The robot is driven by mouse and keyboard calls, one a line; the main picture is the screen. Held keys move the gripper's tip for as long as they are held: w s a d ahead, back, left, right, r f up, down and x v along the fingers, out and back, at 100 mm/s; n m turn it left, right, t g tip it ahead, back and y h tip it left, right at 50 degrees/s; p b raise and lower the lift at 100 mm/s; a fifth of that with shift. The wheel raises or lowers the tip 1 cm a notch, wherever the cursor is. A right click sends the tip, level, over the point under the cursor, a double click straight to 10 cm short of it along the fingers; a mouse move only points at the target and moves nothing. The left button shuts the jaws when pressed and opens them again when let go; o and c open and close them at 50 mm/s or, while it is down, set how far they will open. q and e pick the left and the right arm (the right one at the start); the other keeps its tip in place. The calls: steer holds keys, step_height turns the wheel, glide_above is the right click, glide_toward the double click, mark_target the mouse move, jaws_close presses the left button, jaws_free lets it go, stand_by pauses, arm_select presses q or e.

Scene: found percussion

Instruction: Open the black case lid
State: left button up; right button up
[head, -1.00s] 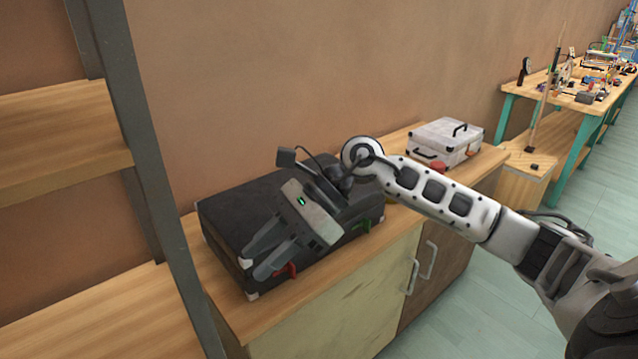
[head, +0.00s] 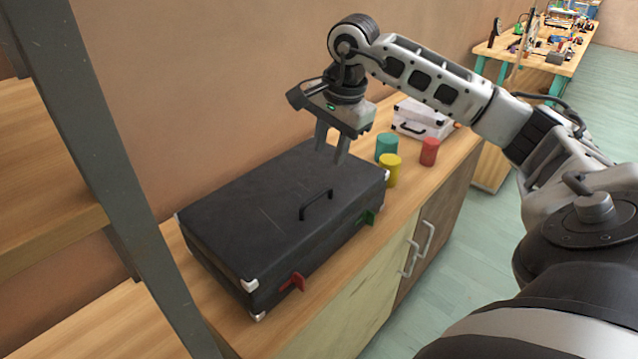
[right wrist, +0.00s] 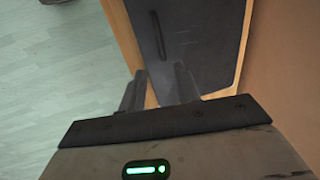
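The black case (head: 265,205) lies on the wooden cabinet top with its lid down. It has light metal corners, a black handle (head: 316,204) on its lid, a red latch (head: 293,282) and a green latch (head: 367,218) on its front side. My right gripper (head: 332,155) is open and empty, pointing down above the far right part of the lid. In the right wrist view the open fingers (right wrist: 160,88) show in front of the dark lid (right wrist: 195,40) and its handle (right wrist: 160,37). My left gripper is not in view.
Teal (head: 386,148), yellow (head: 390,170) and red (head: 429,151) cylinders stand right of the case. A white case (head: 420,120) sits behind them. A grey metal shelf post (head: 110,170) stands close on the left. A wall runs behind the cabinet.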

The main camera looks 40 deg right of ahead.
mark_target(319, 193)
steer(key=f, duration=0.3)
steer(key=w+f, duration=0.1)
steer(key=f, duration=0.3)
steer(key=w+f, duration=0.1)
steer(key=f, duration=0.2)
steer(key=shift+w+a+f+p, duration=0.1)
steer(key=shift+f+p, duration=0.15)
steer(key=shift+p, duration=0.05)
jaws_close()
